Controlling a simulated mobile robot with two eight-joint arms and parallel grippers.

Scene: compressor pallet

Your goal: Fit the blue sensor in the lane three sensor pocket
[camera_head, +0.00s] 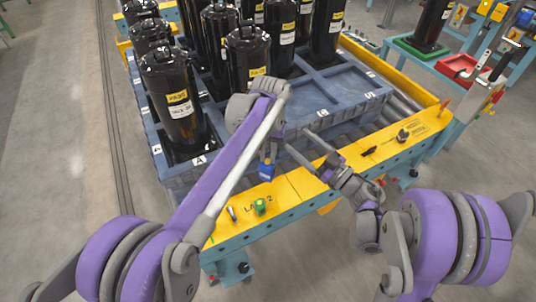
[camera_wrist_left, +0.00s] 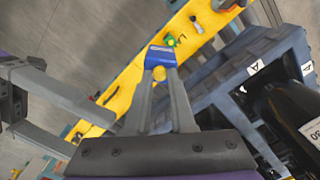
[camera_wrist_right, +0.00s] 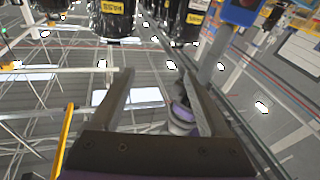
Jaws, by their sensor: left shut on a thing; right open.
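The blue sensor (camera_head: 266,172) is held at the tips of my left gripper (camera_head: 268,160), above the inner edge of the yellow beam (camera_head: 292,190). In the left wrist view the blue sensor (camera_wrist_left: 160,57) sits between the two fingertips, with a round yellow part showing between the fingers. My right gripper (camera_head: 297,141) is open and empty, just right of the left one. Its open fingers also show in the right wrist view (camera_wrist_right: 156,85). The beam carries a "LANE 2" label and a green part (camera_head: 260,206). I cannot make out the lane three sensor pocket.
A blue-grey pallet (camera_head: 335,92) with several black compressors (camera_head: 172,95) stands behind the beam, its front right area empty. A dark knob (camera_head: 403,135) and a small dark part (camera_head: 369,151) sit on the beam's right. A red tray (camera_head: 462,68) is farther right.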

